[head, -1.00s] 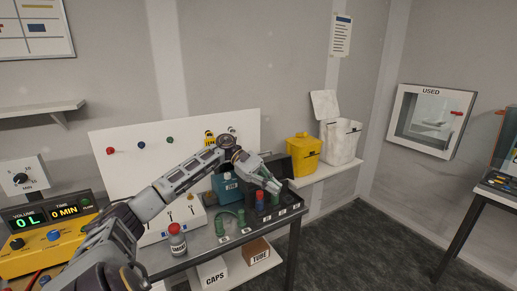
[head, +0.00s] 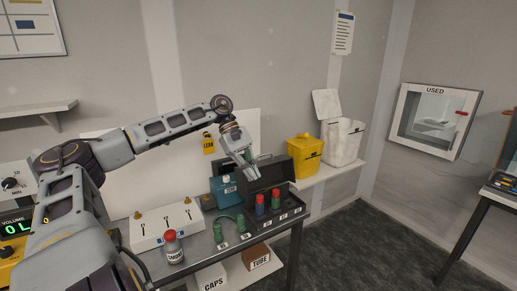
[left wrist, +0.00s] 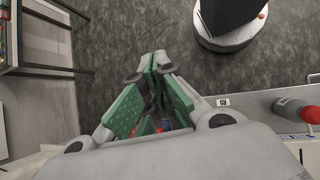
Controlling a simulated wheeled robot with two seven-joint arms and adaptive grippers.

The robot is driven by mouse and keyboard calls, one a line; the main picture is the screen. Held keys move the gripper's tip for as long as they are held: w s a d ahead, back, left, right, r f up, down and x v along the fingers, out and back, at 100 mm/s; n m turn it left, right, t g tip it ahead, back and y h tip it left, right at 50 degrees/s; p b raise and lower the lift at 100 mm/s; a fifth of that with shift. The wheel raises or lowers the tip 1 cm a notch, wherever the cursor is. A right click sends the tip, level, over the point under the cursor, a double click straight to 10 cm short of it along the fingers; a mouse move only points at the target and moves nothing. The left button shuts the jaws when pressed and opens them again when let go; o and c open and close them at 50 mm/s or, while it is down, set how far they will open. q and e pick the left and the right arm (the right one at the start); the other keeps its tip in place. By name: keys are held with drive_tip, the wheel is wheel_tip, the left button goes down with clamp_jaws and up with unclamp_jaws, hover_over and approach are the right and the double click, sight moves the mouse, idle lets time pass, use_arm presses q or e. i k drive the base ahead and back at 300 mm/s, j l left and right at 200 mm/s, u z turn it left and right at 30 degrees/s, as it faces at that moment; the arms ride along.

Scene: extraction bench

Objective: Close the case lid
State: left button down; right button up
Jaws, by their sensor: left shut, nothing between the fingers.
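The dark case (head: 262,218) stands at the right end of the bench. Its lid (head: 272,174) is open and stands up at the back of the case. A blue tube with a red cap (head: 260,204) and a green tube with a red cap (head: 276,201) stand upright in it. My left gripper (head: 254,176) is shut and empty, above the case's left side and in front of the lid in the picture. I cannot tell whether it touches the lid. Its closed fingers also show in the left wrist view (left wrist: 154,60). My right gripper is not in view.
A blue container (head: 224,188) and green items (head: 218,232) are left of the case. A red-capped bottle (head: 173,247) stands near the bench's front edge. A yellow bin (head: 304,155) is on the shelf behind, right of the case.

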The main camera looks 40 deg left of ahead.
sight(274, 170)
drive_tip(key=i+j, duration=0.3)
drive_tip(key=j, duration=0.2)
drive_tip(key=i+j, duration=0.65)
drive_tip(key=j, duration=0.3)
